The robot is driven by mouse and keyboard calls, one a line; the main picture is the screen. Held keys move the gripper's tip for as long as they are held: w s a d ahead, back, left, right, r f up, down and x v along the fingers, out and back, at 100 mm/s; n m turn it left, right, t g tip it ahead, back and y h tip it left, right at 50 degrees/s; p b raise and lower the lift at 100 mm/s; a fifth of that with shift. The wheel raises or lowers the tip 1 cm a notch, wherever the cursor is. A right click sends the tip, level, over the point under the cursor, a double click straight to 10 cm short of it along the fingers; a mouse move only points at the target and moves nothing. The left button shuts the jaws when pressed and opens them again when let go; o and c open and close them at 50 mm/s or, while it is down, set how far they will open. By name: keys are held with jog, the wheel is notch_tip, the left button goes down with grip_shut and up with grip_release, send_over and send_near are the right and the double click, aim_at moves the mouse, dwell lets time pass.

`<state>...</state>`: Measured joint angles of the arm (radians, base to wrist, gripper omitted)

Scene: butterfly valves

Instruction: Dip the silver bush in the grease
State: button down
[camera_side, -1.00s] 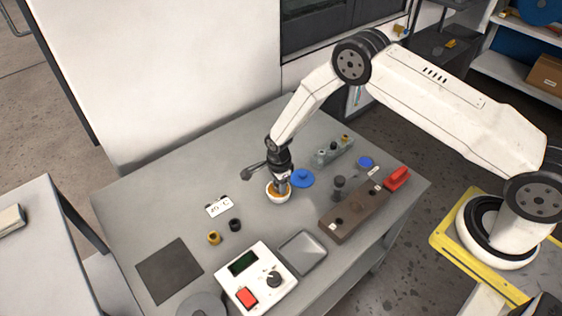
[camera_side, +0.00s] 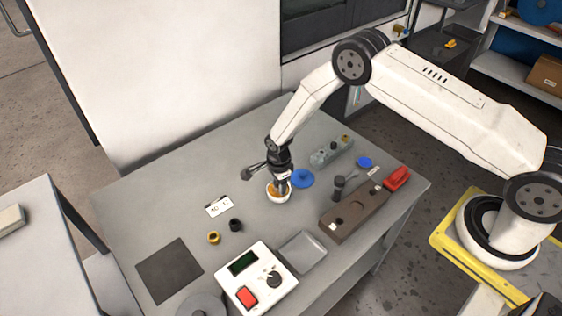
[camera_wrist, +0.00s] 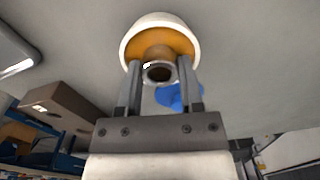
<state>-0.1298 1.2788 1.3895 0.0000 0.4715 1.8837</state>
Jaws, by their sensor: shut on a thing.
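The grease is an orange-brown fill in a white bowl (camera_side: 279,197) on the grey table. It also shows in the wrist view, where the white bowl rim (camera_wrist: 127,46) surrounds the grease (camera_wrist: 178,43). My gripper (camera_side: 283,186) points down over the bowl. In the wrist view my gripper (camera_wrist: 159,75) is shut on the silver bush (camera_wrist: 159,72), a short ring with an open bore, held between both fingertips. The bush is at the grease, in front of it in the wrist view. I cannot tell whether it touches the grease.
A brown fixture block (camera_side: 352,217), a grey tray (camera_side: 303,251) and a white control box (camera_side: 257,279) stand nearer the front. A yellow ring (camera_side: 213,237) and black ring (camera_side: 235,225) lie left. The back left table is clear.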

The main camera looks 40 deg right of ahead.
jog(key=shift+r, duration=3.5)
jog(key=s+d+r+n, duration=0.3)
jog(key=s+r+n, duration=0.2)
jog(key=r+n, duration=0.4)
jog(key=s+d+r+n, duration=0.3)
jog(key=s+r+n, duration=0.1)
jog(key=r+n, duration=0.5)
jog(key=shift+s+d+n, duration=0.2)
jog(key=shift+s+n, duration=0.2)
jog(key=shift+n, duration=0.6)
